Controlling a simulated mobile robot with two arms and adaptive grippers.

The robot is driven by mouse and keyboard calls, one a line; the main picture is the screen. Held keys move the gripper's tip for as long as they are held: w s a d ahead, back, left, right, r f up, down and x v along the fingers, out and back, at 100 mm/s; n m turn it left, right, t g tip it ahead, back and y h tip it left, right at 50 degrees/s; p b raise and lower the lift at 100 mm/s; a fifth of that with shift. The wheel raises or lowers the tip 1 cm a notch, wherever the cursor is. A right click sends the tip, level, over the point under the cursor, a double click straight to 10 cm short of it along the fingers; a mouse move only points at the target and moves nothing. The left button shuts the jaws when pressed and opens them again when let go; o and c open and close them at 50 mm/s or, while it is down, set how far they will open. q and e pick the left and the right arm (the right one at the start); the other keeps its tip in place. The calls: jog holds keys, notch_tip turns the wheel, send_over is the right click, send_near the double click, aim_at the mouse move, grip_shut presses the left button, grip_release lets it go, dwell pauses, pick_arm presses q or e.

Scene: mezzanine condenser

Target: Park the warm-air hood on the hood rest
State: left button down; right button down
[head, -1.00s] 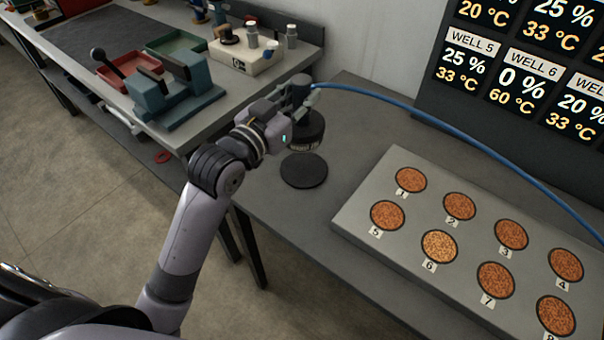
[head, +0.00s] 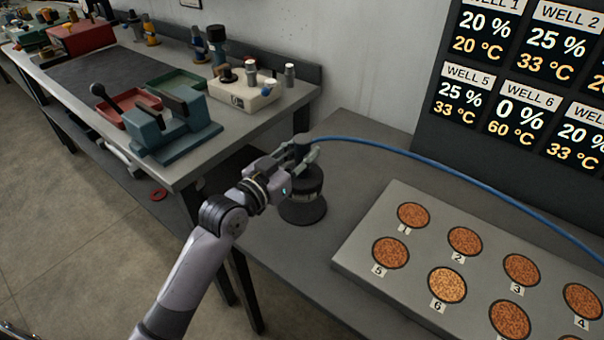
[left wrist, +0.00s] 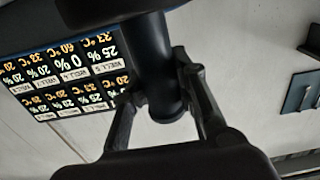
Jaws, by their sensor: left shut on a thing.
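The warm-air hood (head: 306,182) is a dark, round-bodied tool with a blue hose running from its top. My left gripper (head: 303,152) is shut on its upper neck and holds it upright. The hood rest (head: 302,213) is a dark round disc on the grey bench, directly under the hood and partly covered by it. I cannot tell whether the hood touches the disc. In the left wrist view the fingers (left wrist: 165,108) are on either side of the hood's dark neck (left wrist: 155,60). My right gripper is in neither view.
A grey block (head: 365,250) with numbered wells of orange-brown granules stands to the right. The blue hose (head: 430,162) arcs above it. A display board (head: 440,125) stands behind. The left workbench (head: 262,118) holds a teal fixture (head: 165,135). Bench around the rest is clear.

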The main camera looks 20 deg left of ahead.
aim_at(302, 173)
pick_arm(q)
notch_tip(302, 173, down, 6)
jog(key=shift+r, duration=0.2)
jog(key=shift+f+b, duration=0.1)
jog(key=shift+b, duration=0.2)
jog(key=c, duration=1.3)
grip_release()
jog(key=shift+f, duration=0.1)
jog(key=shift+b+v, duration=0.7)
jog(key=shift+v, duration=5.3)
